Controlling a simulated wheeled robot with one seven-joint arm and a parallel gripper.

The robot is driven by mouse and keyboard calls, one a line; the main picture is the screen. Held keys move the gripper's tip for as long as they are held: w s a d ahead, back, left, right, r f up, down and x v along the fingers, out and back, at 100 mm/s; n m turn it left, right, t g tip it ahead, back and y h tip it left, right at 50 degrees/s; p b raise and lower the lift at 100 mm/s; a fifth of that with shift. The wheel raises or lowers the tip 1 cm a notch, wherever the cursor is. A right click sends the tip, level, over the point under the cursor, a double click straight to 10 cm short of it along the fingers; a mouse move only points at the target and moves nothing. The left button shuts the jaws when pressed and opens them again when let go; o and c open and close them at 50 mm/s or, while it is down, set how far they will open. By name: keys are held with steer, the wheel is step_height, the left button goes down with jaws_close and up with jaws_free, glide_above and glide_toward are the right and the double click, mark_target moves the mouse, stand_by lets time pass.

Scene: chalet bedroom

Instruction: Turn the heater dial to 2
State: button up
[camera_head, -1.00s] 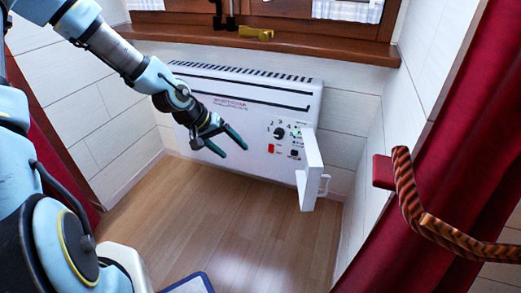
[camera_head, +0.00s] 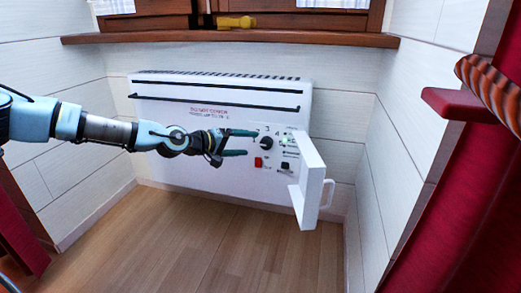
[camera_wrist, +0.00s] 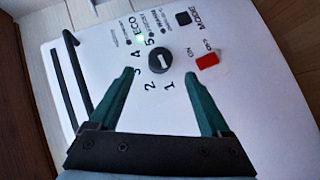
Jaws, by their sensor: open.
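The white heater (camera_head: 200,110) hangs on the wall under the window sill. Its black round dial (camera_head: 266,143) is on the right part of the front, with numbers around it. The dial also shows in the wrist view (camera_wrist: 159,61), with 1 and 2 on the side toward my gripper and 3, 4, 5 further round. My gripper (camera_head: 240,142) is open, its two green fingers pointing at the dial from the left. In the wrist view the fingers (camera_wrist: 160,74) stand on either side of the dial's near side, and the space between them is empty. I cannot tell whether they touch the heater.
A white cover flap with a handle (camera_head: 313,180) stands open just right of the dial. A red switch (camera_head: 258,162) and a black button (camera_head: 286,166) are below the dial. The wooden floor (camera_head: 190,230) in front is clear. A red curtain (camera_head: 440,220) hangs at right.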

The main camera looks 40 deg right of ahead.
mark_target(264, 144)
steer(key=b+x, duration=0.2)
steer(key=x, duration=0.5)
steer(key=shift+c, duration=0.3)
jaws_close()
